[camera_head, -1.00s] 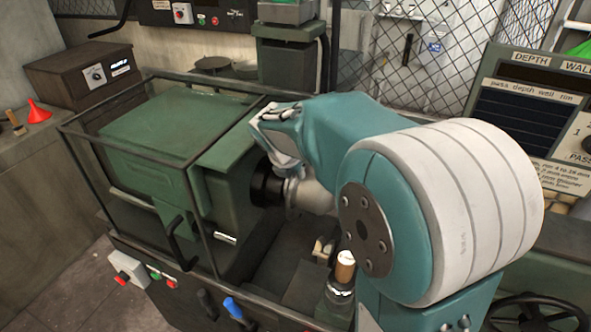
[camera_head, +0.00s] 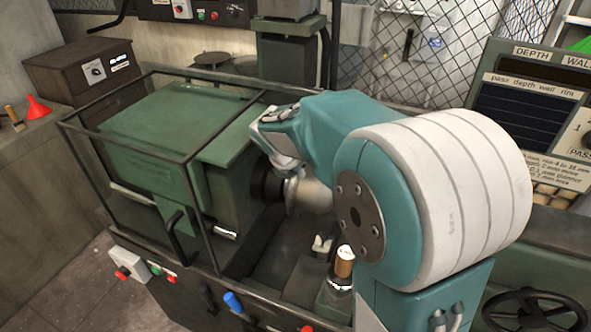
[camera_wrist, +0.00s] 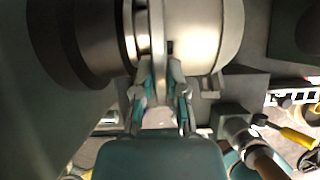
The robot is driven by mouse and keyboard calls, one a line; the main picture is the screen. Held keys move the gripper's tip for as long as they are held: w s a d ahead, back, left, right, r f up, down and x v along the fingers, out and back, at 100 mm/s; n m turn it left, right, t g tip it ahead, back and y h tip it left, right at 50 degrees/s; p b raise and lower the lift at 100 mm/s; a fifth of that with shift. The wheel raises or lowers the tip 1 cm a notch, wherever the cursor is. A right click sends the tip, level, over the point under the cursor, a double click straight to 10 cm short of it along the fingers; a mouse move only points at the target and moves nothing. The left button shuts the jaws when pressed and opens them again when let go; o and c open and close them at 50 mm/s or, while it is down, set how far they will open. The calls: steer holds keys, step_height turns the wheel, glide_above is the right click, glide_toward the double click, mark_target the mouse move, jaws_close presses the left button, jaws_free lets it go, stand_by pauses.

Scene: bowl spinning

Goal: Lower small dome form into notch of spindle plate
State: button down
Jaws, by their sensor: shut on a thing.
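The small dome form (camera_head: 313,197) is a pale, smooth, rounded piece at the machine's spindle; it also shows in the wrist view (camera_wrist: 207,35). The spindle plate (camera_wrist: 158,28) is a thin metal disc against its left side, beside the dark spindle head (camera_head: 267,184). My gripper (camera_wrist: 164,75) reaches in from below in the wrist view, its fingers close together at the disc and dome form, shut on the form. The fingertips partly cover the contact. A small dark gap shows by the disc, but I cannot tell whether the form sits in the notch.
The green machine housing (camera_head: 165,125) and its dark guard frame (camera_head: 205,235) stand left of the spindle. A wooden-topped post (camera_head: 344,262) stands below the form. A depth wall board (camera_head: 540,115) is at the right, and a handwheel (camera_head: 535,312) at the lower right.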

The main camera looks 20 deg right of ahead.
steer(key=c, duration=0.6)
jaws_free()
steer(key=shift+r, duration=0.1)
steer(key=v, duration=1.2)
steer(key=s+a+f+m+t+y, duration=0.1)
steer(key=s+f+m+y, duration=0.1)
steer(key=s+m, duration=0.8)
steer(key=s+a+f+m+y, duration=0.2)
steer(key=s+m, duration=0.9)
steer(key=m, duration=0.6)
steer(key=shift+f+t, duration=0.35)
steer(key=shift+t, duration=0.05)
